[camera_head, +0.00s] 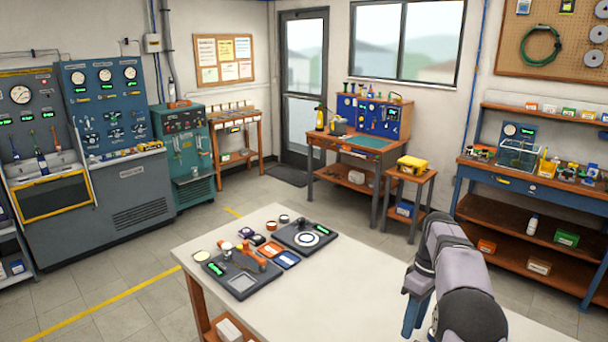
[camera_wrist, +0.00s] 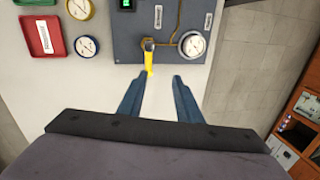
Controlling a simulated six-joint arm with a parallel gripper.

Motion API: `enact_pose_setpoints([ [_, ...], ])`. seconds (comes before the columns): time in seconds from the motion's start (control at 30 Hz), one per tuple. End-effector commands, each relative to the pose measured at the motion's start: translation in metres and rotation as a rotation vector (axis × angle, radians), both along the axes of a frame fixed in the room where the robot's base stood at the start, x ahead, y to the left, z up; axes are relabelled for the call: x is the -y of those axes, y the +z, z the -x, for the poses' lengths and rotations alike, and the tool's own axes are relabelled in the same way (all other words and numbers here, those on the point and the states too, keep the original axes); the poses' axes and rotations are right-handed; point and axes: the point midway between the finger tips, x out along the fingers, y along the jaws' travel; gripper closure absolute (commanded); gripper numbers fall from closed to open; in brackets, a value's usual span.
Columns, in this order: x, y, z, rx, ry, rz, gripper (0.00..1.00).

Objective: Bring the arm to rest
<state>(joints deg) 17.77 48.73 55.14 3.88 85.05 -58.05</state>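My gripper (camera_wrist: 159,78) shows in the wrist view with its two blue fingers apart and nothing between them. In the head view my gripper (camera_head: 416,312) hangs at the lower right over the white table (camera_head: 330,285), pointing down; only part of its blue fingers shows there. In the wrist view a grey-blue panel (camera_wrist: 128,42) lies ahead of the fingertips. It carries a round gauge (camera_wrist: 192,44), a green display and a yellow piece (camera_wrist: 150,58) whose end points towards the gap between the fingers. I cannot tell how far below the fingers it is.
In the wrist view a red tray (camera_wrist: 33,48) and two loose gauges (camera_wrist: 86,47) lie left of the panel. In the head view two dark boards (camera_head: 240,280) with small parts stand on the table's left half. The middle of the table is bare.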

Motion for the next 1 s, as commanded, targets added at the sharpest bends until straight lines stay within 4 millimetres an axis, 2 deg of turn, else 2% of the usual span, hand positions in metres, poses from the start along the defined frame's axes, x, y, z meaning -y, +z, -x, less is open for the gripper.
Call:
enact_pose_setpoints([
  [0.17, -0.033, 0.01, 0.025, 0.007, -0.116, 0.041, 0.68],
  [0.37, -0.068, 0.01, 0.068, 0.019, -0.259, 0.083, 0.68],
  [0.57, -0.098, 0.003, 0.123, 0.039, -0.398, 0.117, 0.68],
  [0.7, -0.116, -0.006, 0.168, 0.053, -0.494, 0.133, 0.68],
  [0.9, -0.132, -0.024, 0.227, 0.073, -0.608, 0.147, 0.68],
  [1.0, -0.136, -0.031, 0.248, 0.079, -0.647, 0.15, 0.68],
])
